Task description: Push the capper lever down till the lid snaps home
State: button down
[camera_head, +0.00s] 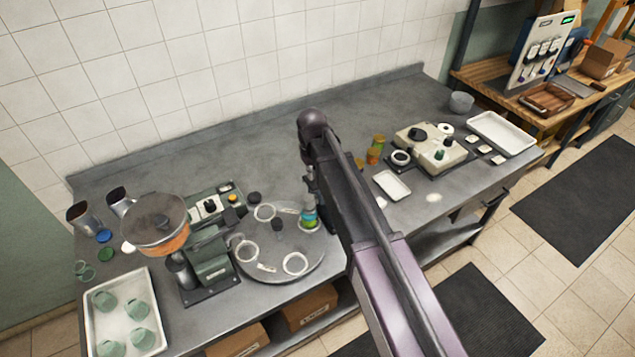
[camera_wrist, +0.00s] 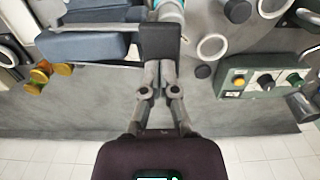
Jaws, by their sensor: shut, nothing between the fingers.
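In the wrist view, my gripper (camera_wrist: 160,66) is shut and empty, its fingertips up against a dark block (camera_wrist: 160,41). The block is at the end of a grey bar (camera_wrist: 100,28), which looks like the capper lever. A blue-grey body (camera_wrist: 90,46), apparently the capper, lies beside and below the bar. A jar with a teal band (camera_wrist: 170,10) shows partly past the block. In the head view, the jar (camera_head: 308,218) stands at the turntable's right edge, and my arm hides most of the capper. I cannot tell whether the lid is seated.
A round turntable (camera_head: 262,272) with ring holders lies left of my arm. A green machine with a hopper (camera_head: 155,225) and a white tray of green cups (camera_head: 92,297) stand at left. A cream machine (camera_head: 432,148) and small amber jars (camera_head: 376,143) stand at right.

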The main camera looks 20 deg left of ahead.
aim_at(312, 183)
jog(key=shift+f+b, duration=0.55)
jog(key=shift+f, duration=0.15)
jog(key=shift+s+f+b, duration=0.15)
jog(key=shift+f+b, duration=1.35)
jog(key=shift+b, duration=0.05)
jog(key=shift+r, duration=0.2)
jog(key=shift+r+p, duration=2.65)
jog(key=shift+p, duration=0.25)
jog(key=shift+r+p, duration=2.5)
jog(key=shift+r, duration=0.05)
jog(key=shift+a, duration=0.1)
